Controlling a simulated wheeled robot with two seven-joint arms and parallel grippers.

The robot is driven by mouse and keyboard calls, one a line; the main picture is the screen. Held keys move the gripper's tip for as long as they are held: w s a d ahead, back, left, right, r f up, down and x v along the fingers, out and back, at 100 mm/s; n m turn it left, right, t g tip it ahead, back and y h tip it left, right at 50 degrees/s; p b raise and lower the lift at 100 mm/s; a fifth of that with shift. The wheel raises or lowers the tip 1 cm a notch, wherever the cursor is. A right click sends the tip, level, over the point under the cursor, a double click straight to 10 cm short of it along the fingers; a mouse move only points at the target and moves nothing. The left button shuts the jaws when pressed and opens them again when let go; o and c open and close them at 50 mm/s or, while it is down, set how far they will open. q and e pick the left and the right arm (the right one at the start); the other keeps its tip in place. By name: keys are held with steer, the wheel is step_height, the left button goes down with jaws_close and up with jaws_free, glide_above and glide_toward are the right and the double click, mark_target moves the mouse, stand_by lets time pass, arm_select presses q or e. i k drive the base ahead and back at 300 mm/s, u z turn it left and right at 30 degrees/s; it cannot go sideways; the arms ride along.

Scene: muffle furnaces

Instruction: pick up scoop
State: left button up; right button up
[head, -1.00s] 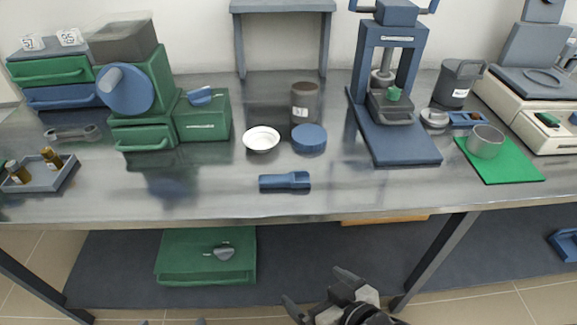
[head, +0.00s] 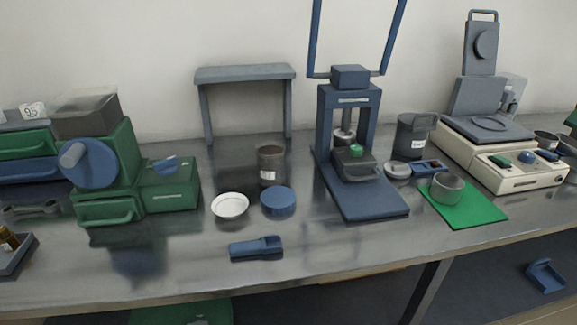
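A small blue scoop (head: 256,248) with a short wide handle lies flat on the grey metal table (head: 200,270), near the front edge and left of the middle. Nothing touches it. Neither of my grippers shows in the head view now.
A green machine (head: 110,150) is to the left. A blue press (head: 360,202) and a steel cup (head: 447,189) on a green mat (head: 483,211) are to the right.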

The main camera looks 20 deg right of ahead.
mark_target(267, 244)
steer(key=z, duration=3.85)
steer(key=k, duration=1.15)
steer(key=u, duration=1.15)
